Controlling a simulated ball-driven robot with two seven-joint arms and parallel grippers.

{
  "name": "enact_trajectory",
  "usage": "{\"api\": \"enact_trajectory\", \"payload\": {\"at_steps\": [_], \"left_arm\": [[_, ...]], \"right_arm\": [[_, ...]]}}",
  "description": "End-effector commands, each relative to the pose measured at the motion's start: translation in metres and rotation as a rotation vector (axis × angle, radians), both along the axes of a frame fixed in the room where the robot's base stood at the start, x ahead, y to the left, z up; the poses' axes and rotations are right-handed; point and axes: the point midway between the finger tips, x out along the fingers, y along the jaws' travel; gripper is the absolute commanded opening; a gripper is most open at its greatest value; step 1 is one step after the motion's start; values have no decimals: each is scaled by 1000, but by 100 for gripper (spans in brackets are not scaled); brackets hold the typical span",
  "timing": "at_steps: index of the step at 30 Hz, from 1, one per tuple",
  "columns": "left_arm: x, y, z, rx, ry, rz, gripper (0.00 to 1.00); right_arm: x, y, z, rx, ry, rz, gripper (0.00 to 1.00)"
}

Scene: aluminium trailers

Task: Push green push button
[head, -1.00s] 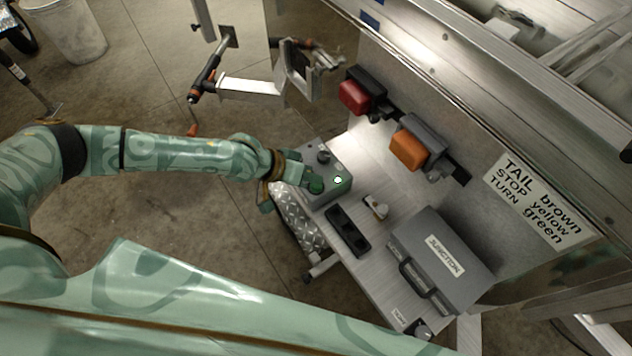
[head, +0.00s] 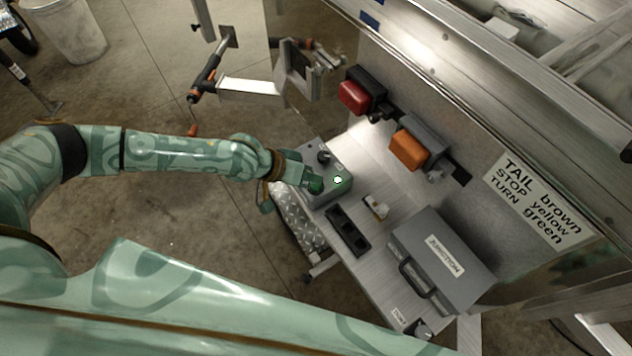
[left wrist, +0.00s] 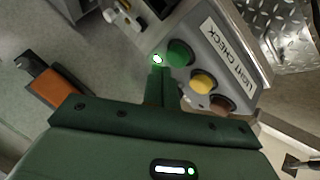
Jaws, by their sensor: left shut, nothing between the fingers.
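The green push button (left wrist: 180,53) is a round dome on the grey control box (left wrist: 238,82) labelled LIGHT CHECK. The box also shows in the head view (head: 342,168). My left gripper (left wrist: 160,80) is shut and empty. In the left wrist view its fingertips are beside the green button, close to a small bright white-green light (left wrist: 158,59); I cannot tell whether they touch the button. The light also shows in the head view (head: 338,180), where the gripper partly hides the box. My right gripper is not in view.
On the box, a yellow button (left wrist: 203,82) and a brown one (left wrist: 223,103) line up with the green. A black tray (head: 348,231), a grey junction case (head: 443,262), and red (head: 354,97) and orange (head: 407,149) lamps are nearby.

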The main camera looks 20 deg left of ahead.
Motion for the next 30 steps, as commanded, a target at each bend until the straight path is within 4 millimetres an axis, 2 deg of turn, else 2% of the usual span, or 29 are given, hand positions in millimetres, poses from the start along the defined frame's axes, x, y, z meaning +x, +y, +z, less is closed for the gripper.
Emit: {"api": "enact_trajectory", "payload": {"at_steps": [7,30], "left_arm": [[0,0,-9,1,1,1,0],[0,0,-14,0,1,0,0]], "right_arm": [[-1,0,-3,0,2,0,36],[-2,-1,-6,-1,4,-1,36]]}}
